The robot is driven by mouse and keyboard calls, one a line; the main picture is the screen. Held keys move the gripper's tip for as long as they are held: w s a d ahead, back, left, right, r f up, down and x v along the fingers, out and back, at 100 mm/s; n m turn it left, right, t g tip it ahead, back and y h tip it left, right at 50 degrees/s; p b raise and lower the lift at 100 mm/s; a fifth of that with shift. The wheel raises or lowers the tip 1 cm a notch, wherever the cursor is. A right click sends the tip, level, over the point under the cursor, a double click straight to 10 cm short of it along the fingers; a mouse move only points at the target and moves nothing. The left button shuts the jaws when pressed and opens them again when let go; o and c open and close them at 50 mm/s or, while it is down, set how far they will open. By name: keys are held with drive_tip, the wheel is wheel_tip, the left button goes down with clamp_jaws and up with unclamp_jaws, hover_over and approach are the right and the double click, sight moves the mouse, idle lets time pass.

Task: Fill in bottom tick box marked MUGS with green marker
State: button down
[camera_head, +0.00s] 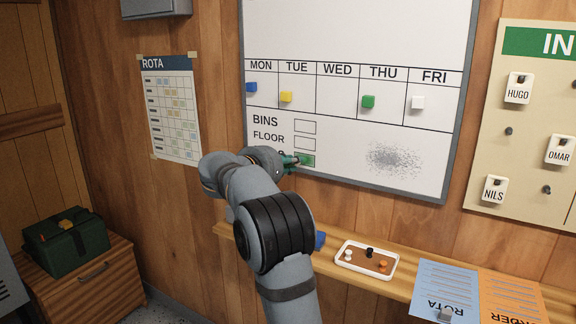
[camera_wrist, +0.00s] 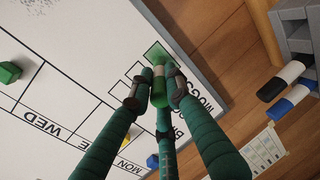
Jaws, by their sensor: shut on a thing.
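The whiteboard (camera_head: 345,130) hangs on the wood wall. At its lower left are tick boxes beside BINS, FLOOR and a bottom label mostly hidden by my arm. The bottom tick box (camera_head: 306,160) shows green fill; the BINS box (camera_head: 305,127) and FLOOR box (camera_head: 305,144) are white. In the wrist view the bottom box (camera_wrist: 157,51) beside MUGS is also green. My gripper (camera_wrist: 156,92) is shut on the green marker (camera_wrist: 159,84), which has a pale band. The marker points at the green box; its tip is hidden, so I cannot tell whether it touches.
Several coloured magnets, such as the green one (camera_head: 369,102), sit under the day names. A grey smudge (camera_head: 394,159) is on the lower board. The ledge below holds a white tray (camera_head: 346,262) and paper sheets. A black marker (camera_wrist: 280,82) is by a grey holder (camera_wrist: 293,14).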

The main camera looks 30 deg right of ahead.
drive_tip(key=shift+s+d+f, duration=0.1)
drive_tip(key=shift+s+d, duration=0.05)
drive_tip(key=shift+s, duration=0.05)
drive_tip(key=shift+s+d+b, duration=0.15)
drive_tip(key=shift+s+b, duration=0.2)
drive_tip(key=shift+b, duration=0.05)
drive_tip(key=shift+b, duration=0.5)
idle(1.0)
drive_tip(key=shift+w+a, duration=0.25)
drive_tip(key=shift+w, duration=0.15)
drive_tip(key=shift+w+a+p, duration=0.3)
drive_tip(key=shift+w+p, duration=0.1)
drive_tip(key=shift+w, duration=0.1)
idle(0.3)
